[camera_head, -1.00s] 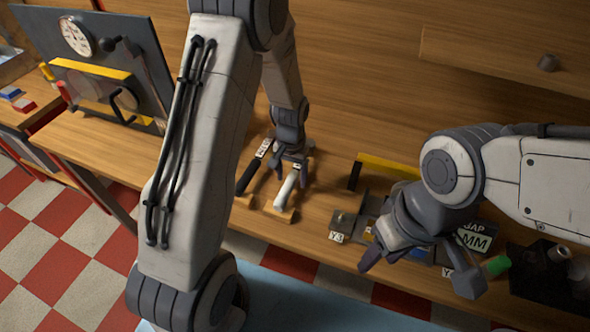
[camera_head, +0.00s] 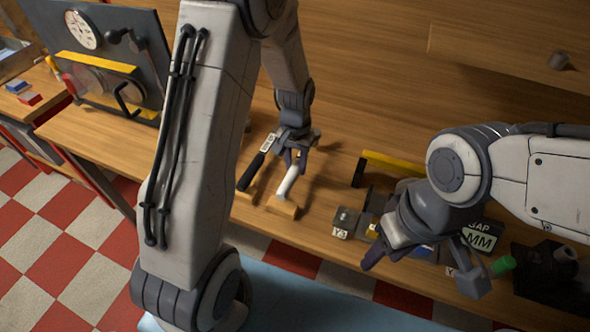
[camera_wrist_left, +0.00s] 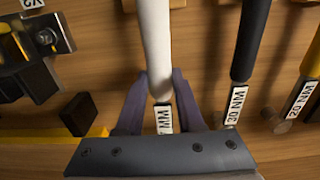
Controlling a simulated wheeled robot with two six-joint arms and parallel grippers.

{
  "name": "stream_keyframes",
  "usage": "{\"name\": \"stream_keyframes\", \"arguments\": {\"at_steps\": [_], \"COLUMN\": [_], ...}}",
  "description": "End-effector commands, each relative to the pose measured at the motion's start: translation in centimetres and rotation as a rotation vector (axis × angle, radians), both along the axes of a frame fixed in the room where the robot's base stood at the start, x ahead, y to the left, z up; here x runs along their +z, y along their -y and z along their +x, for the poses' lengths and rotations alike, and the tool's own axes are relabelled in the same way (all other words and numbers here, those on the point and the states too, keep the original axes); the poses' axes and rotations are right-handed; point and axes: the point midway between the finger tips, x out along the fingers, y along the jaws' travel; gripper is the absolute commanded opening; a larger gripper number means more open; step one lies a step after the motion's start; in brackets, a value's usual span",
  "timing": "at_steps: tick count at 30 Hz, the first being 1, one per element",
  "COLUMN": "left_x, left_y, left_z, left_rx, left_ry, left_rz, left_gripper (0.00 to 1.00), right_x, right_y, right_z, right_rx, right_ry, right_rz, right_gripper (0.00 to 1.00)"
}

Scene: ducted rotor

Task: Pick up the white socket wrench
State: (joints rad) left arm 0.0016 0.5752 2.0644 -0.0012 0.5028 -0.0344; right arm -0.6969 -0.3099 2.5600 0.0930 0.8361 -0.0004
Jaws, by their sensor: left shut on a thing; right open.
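The white socket wrench (camera_head: 288,182) shows its white handle below my left gripper (camera_head: 293,152) on the bench. In the left wrist view the white handle (camera_wrist_left: 154,45) runs up from between the fingers of my left gripper (camera_wrist_left: 160,92), which is shut on it near a white label. The handle's near end is close above or on a small wooden block (camera_head: 284,209); I cannot tell if they touch. The wrench's far end is hidden by the gripper. My right gripper (camera_head: 422,264) is open and empty over the right part of the bench.
A black-handled wrench (camera_head: 251,172) lies just left of the white one; its label reads 30 NM in the wrist view (camera_wrist_left: 250,40). Another handle labelled 20 NM is beyond it. A yellow bar (camera_head: 392,164) and metal fixture (camera_head: 345,220) stand to the right. A gauge panel (camera_head: 110,60) stands far left.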

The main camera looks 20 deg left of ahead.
Motion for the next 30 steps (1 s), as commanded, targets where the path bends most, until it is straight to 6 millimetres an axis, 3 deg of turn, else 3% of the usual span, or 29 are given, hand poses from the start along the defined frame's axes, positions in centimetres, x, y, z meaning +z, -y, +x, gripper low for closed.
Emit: {"name": "stream_keyframes", "arguments": {"at_steps": [2,15,21,30], "left_x": [1.6,6.8,7.9,8.2], "left_y": [0.4,8.7,10.3,10.5], "left_z": [0.4,4.4,5.1,5.2], "left_rx": [-0.003,-0.004,-0.001,0.0], "left_ry": [0.009,0.006,0.004,0.002], "left_rz": [0.0,-0.001,-0.001,0.0], "left_gripper": [0.0,0.0,0.0,0.0], "right_x": [-0.4,-1.5,-1.6,-1.6], "right_y": [0.0,0.0,0.0,0.0], "right_z": [0.0,0.0,0.0,0.0], "right_rx": [0.0,0.0,0.0,0.0], "right_ry": [0.0,0.0,0.0,0.0], "right_rz": [0.0,0.0,0.0,0.0], "right_gripper": [0.5,0.5,0.5,0.5]}}
